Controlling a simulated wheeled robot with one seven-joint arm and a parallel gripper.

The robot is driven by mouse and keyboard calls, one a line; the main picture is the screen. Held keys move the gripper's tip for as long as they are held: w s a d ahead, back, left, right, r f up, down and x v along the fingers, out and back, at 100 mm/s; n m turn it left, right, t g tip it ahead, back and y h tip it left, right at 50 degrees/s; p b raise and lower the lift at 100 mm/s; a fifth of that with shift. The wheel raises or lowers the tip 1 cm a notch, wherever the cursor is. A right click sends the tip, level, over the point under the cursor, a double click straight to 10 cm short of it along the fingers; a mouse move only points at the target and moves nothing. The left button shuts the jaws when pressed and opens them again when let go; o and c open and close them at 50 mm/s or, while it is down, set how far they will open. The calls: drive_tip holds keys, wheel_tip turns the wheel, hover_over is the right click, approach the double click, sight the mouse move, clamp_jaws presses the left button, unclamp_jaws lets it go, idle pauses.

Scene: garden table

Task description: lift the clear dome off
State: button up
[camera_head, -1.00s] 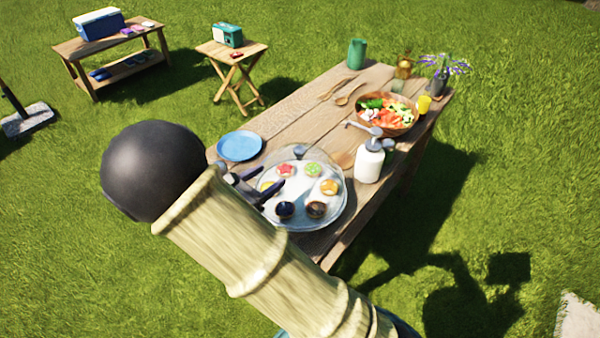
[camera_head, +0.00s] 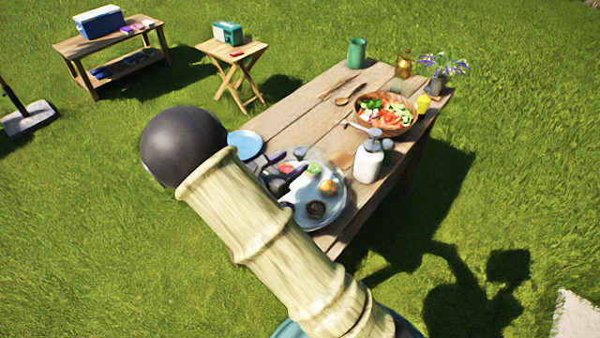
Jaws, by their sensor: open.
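The clear dome (camera_head: 333,172) sits over a round plate (camera_head: 335,210) of small colourful tarts at the near end of the wooden table. A small grey knob (camera_head: 300,152) shows at the dome's top. My gripper (camera_head: 291,163) is open, with its two dark fingers apart in front of the dome and pointing toward the knob. From this view I cannot tell whether a finger touches the dome or knob. My arm hides the plate's left part and some of the tarts.
A white pump bottle (camera_head: 368,163) stands close to the right of the dome. A blue plate (camera_head: 246,144) lies to its left, partly behind my arm. A salad bowl (camera_head: 412,122), wooden spoons (camera_head: 348,95) and a green cup (camera_head: 357,53) stand farther back. The mid-table boards are clear.

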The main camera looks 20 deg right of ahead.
drive_tip(key=shift+x, duration=1.1)
clamp_jaws()
